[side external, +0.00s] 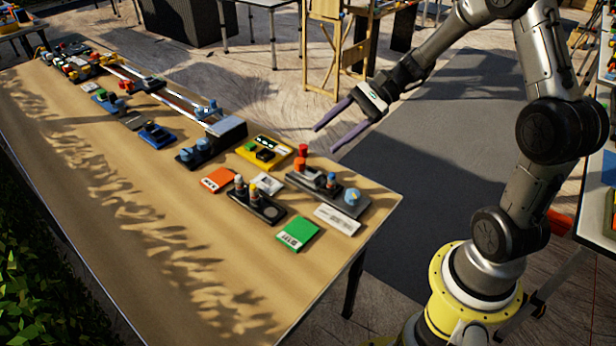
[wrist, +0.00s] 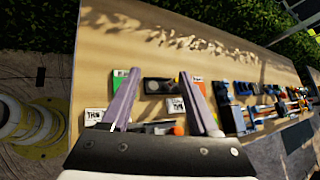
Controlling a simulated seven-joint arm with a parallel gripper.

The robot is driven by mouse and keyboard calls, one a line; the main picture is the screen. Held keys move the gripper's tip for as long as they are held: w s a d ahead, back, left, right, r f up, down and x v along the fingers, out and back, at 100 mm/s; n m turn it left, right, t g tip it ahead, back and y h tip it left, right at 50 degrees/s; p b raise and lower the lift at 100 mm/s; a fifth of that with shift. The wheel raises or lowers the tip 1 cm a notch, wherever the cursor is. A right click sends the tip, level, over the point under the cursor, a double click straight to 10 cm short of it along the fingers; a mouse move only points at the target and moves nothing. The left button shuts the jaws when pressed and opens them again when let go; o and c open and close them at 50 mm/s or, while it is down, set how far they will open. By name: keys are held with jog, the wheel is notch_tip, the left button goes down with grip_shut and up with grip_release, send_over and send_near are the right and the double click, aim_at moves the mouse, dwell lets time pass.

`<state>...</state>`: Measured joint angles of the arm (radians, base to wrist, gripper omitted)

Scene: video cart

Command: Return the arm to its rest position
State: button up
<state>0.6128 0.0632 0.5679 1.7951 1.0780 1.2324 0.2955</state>
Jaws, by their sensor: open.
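My gripper (side external: 340,125) is open and empty, with two long purple fingers. In the side external view it hangs in the air past the table's right-hand edge, apart from everything on the table. In the wrist view its fingers (wrist: 158,85) spread in front of the table's near end, and the gripper body hides part of the devices there. My arm is bent over at the right of the side external view, above its yellow base.
The wooden table (side external: 60,150) carries an orange box (side external: 218,180), a green box (side external: 298,235), a yellow box (side external: 264,151), a grey panel with knobs (side external: 330,190) and a black panel (side external: 256,206). Two white rails (side external: 165,97) run toward the far end. The table's front strip is bare.

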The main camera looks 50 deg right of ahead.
jog(key=s+a+r+n+g+h, duration=0.2)
jog(key=s+a+r+n+h, duration=0.2)
jog(key=s+a+r+n, duration=0.55)
jog(key=s+d+f+n+t+h, duration=0.2)
jog(key=s+d+n+h, duration=0.3)
jog(key=s+n, duration=0.3)
jog(key=s+h, duration=0.1)
jog(key=s, duration=0.2)
jog(key=shift+s+d, duration=0.3)
